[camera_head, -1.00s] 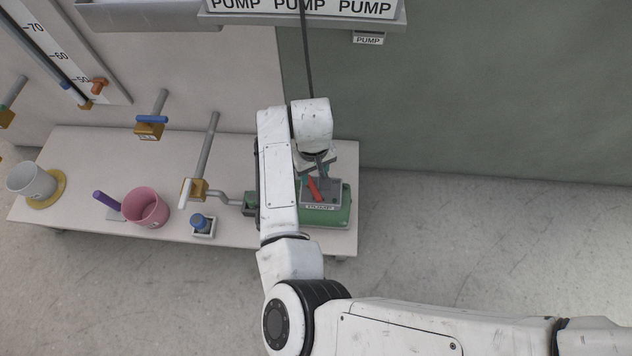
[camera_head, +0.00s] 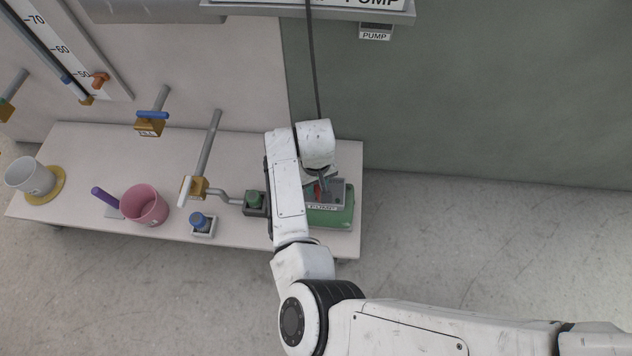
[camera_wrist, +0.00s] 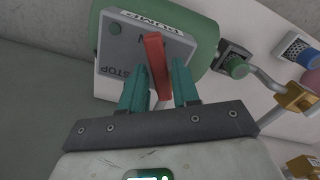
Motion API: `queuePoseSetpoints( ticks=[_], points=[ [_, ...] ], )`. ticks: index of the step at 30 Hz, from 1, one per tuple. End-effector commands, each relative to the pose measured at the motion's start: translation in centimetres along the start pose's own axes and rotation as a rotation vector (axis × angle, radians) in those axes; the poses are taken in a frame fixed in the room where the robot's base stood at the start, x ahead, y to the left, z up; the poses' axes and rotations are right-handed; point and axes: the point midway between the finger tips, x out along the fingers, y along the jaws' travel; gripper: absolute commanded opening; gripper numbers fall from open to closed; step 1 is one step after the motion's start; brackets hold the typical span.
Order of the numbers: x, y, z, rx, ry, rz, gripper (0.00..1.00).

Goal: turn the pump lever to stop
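The pump lever (camera_wrist: 157,60) is a red bar on a grey switch plate (camera_wrist: 180,48) atop the green pump (camera_wrist: 199,18). The plate bears the word STOP at its left side in the wrist view and a partly hidden word higher up. My gripper (camera_wrist: 160,92) has two teal fingers, one on each side of the lever's near end, with narrow gaps visible; contact is hard to tell. In the head view the lever (camera_head: 318,190) and pump (camera_head: 338,214) show just right of my arm, which hides part of them.
The pump stands at the right end of a pale bench (camera_head: 90,150). A pink pot (camera_head: 146,205), a blue-topped item (camera_head: 200,223), a grey cup (camera_head: 30,178) and valves on pipes (camera_head: 196,187) are to its left. A dark rod hangs behind my arm. Floor to the right is clear.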

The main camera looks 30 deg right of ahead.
Motion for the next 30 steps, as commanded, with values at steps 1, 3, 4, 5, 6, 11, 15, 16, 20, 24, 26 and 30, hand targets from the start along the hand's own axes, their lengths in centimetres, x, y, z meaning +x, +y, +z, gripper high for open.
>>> queuePoseSetpoints(
  ticks=[1,3,4,5,6,11,15,16,20,24,26,30],
  points=[
    [0.0,0.0,0.0,0.000,0.000,0.000,0.26],
    [0.0,0.0,0.0,0.000,0.000,0.000,0.19],
    [0.0,0.0,0.0,0.000,0.000,0.000,0.16],
    [0.0,0.0,0.0,0.000,0.000,0.000,0.13],
    [0.0,0.0,0.0,0.000,0.000,0.000,0.09],
    [0.0,0.0,0.0,0.000,0.000,0.000,0.00],
    [0.0,0.0,0.0,0.000,0.000,0.000,0.00],
    [0.0,0.0,0.0,0.000,0.000,0.000,0.00],
    [0.0,0.0,0.0,0.000,0.000,0.000,0.00],
    [-0.1,0.1,0.1,-0.001,0.000,0.000,0.00],
    [-0.2,0.3,0.2,-0.003,0.000,0.000,0.00],
    [-0.5,1.7,1.2,-0.018,0.000,0.002,0.00]
  ],
)
